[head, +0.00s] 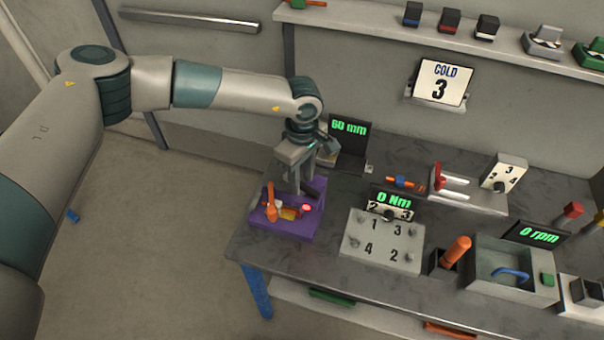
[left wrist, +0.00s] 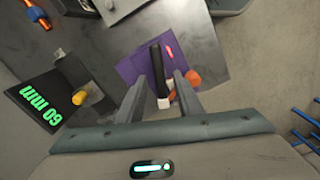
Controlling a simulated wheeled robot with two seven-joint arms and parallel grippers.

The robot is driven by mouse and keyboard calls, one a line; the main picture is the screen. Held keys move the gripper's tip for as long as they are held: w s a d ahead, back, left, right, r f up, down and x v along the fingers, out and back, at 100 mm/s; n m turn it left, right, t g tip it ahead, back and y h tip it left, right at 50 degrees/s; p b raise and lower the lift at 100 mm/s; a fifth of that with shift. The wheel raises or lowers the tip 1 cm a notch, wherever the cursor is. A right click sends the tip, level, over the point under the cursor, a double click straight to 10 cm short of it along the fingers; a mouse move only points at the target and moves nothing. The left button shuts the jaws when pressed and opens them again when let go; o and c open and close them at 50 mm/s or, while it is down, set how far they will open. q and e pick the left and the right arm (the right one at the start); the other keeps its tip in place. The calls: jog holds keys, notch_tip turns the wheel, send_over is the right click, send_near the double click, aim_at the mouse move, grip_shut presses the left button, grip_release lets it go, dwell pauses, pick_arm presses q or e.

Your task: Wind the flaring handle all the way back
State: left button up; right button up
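The flaring tool is on a purple base (head: 272,222) at the table's near left corner, with an upright orange handle (head: 271,206) and a lit red spot (head: 306,208). My left gripper (head: 297,188) is over the back of this base, pointing down. In the left wrist view its fingers (left wrist: 160,77) are apart, with a black bar (left wrist: 157,58) ending in a white piece (left wrist: 163,102) showing between them. The orange handle (left wrist: 193,77) shows just beyond the right finger. I cannot tell whether a finger touches anything. My right gripper is not in view.
A display reading 60 mm (head: 349,128) stands close behind my left gripper. A numbered grey block (head: 385,245) with a 0 Nm display (head: 394,197) is to the right. A grey bin (head: 485,270) is further right. Floor left of the table is mostly free.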

pick_arm(q)
jog(key=shift+f, duration=0.25)
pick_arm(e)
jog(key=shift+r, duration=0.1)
pick_arm(q)
jog(key=shift+c, duration=0.6)
jog(key=c, duration=0.5)
grip_shut()
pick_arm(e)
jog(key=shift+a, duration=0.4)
